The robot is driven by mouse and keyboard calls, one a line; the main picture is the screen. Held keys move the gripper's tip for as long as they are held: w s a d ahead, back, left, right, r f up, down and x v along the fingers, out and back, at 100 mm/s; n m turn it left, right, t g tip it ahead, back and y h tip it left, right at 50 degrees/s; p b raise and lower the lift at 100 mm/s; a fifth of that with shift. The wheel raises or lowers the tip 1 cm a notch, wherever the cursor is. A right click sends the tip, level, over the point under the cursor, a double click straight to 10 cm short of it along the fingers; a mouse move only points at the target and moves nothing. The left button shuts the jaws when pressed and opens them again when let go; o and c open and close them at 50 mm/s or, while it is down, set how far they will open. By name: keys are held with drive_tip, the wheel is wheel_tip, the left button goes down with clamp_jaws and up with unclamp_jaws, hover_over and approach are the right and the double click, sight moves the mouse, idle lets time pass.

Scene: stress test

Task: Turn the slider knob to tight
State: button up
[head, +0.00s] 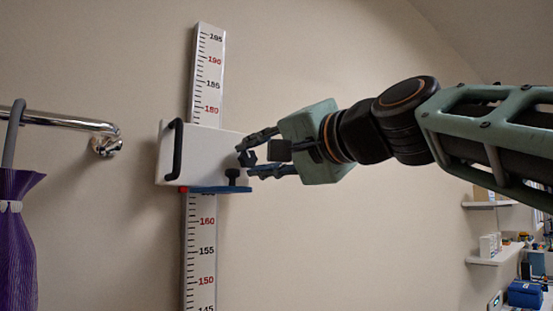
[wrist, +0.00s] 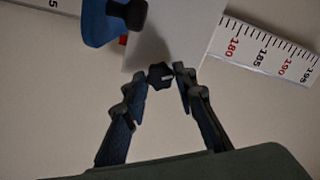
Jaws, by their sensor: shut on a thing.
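A white slider block (head: 206,150) sits on a vertical height ruler (head: 208,75), with a black handle on its left. A small dark knob (wrist: 160,76) with a pale mark is on the block's side facing my gripper. My gripper (wrist: 165,72) is shut on this knob, its fingertips on either side of it. In the head view my gripper (head: 247,161) reaches in from the right; its fingers partly hide the knob there. A second black knob (head: 232,175) stands on the blue plate (head: 220,190) under the block, just below the fingertips. I cannot read any tight marking.
Shelves (head: 497,256) with small items are at the lower right. The wall around the ruler is bare.

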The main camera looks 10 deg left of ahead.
drive_tip(key=m, duration=0.6)
drive_tip(key=shift+p, duration=0.4)
drive_tip(key=shift+m, duration=0.3)
drive_tip(key=o, duration=1.2)
drive_tip(key=shift+c, duration=0.2)
drive_tip(key=v, duration=1.2)
drive_tip(key=shift+s, duration=0.1)
